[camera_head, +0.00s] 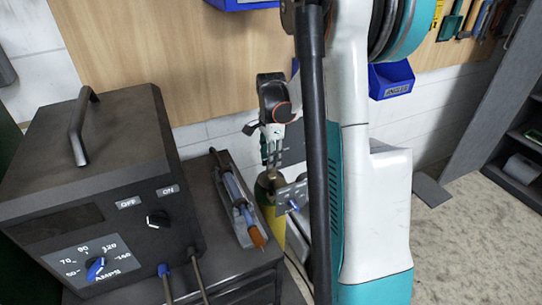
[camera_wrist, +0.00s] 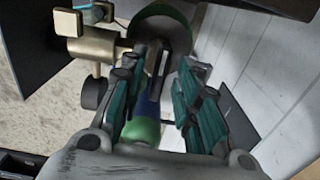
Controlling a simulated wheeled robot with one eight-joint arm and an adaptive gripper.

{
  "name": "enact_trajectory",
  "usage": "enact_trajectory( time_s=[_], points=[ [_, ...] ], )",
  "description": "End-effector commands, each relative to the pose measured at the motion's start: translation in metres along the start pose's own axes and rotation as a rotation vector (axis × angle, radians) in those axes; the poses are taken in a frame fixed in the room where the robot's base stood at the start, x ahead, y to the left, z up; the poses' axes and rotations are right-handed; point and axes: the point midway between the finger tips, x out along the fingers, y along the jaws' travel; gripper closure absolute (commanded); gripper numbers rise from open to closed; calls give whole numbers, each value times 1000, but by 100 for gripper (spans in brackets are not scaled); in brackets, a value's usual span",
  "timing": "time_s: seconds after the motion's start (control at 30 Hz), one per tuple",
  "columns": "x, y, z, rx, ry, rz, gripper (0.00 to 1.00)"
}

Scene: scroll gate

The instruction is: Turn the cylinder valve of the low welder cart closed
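The gas cylinder (camera_head: 268,188) stands behind the cart with its yellow-green top showing. My gripper (camera_head: 272,152) points down just above that top in the head view. In the wrist view, my gripper (camera_wrist: 162,65) has its teal fingers spread apart. A dark green round surface (camera_wrist: 178,24) lies beyond the tips, with a brass fitting (camera_wrist: 92,48) to the left. A dark upright piece (camera_wrist: 156,60) shows between the fingertips; I cannot tell whether it is the valve handle or whether a finger touches it. A green and blue part (camera_wrist: 143,131) shows lower between the fingers.
The dark welder (camera_head: 95,190) with an amps dial (camera_head: 96,268) and off/on knob (camera_head: 158,219) sits on the cart at left. A tool with an orange tip (camera_head: 240,207) lies on the cart top (camera_head: 212,225). The wall is close behind; floor (camera_head: 465,245) is clear at right.

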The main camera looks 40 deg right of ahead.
Motion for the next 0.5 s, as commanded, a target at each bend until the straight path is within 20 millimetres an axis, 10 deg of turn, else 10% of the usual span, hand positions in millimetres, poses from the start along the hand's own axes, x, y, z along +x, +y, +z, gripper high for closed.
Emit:
enact_trajectory(
  time_s=[0.5],
  points=[
    [-28,1,0,-1,0,1,69]
  ],
)
